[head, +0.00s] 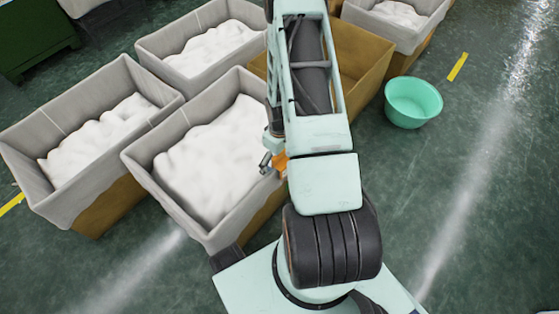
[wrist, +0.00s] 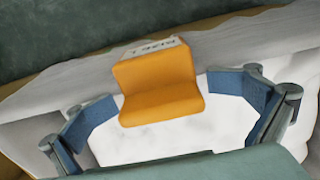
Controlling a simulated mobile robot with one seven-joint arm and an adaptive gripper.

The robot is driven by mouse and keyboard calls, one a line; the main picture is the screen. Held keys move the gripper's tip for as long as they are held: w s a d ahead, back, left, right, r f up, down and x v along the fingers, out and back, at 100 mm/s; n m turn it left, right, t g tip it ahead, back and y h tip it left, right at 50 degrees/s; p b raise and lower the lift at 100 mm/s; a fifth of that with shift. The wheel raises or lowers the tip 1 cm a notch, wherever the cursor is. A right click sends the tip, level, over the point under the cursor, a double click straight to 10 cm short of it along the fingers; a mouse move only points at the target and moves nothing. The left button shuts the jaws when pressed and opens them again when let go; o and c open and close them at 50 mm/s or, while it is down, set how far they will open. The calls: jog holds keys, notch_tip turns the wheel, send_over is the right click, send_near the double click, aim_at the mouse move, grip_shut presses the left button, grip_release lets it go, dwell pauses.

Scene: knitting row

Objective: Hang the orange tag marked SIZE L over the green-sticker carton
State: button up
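The orange tag (wrist: 158,85) is a bent piece straddling the rim of a grey-lined carton, with a pale strip of lettering, apparently SIZE L, along its far edge. A bit of its orange also shows beside my arm in the head view (head: 281,160). My gripper (wrist: 163,95) is open, its blue-padded fingers apart on either side of the tag, with gaps to both sides. In the head view the tag is at the right rim of the near carton (head: 150,172), filled with white material. No green sticker shows; my arm hides part of this carton.
Other lined cartons with white filling stand at left (head: 30,165), behind (head: 150,50) and at the far right (head: 400,38). A brown carton (head: 372,75) is partly behind my arm. A teal basin (head: 413,103) sits on the floor. The floor at right is clear.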

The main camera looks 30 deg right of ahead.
jog(key=shift+r, duration=0.15)
notch_tip(320, 180, up, 12)
jog(key=shift+f, duration=0.1)
dwell(0.6)
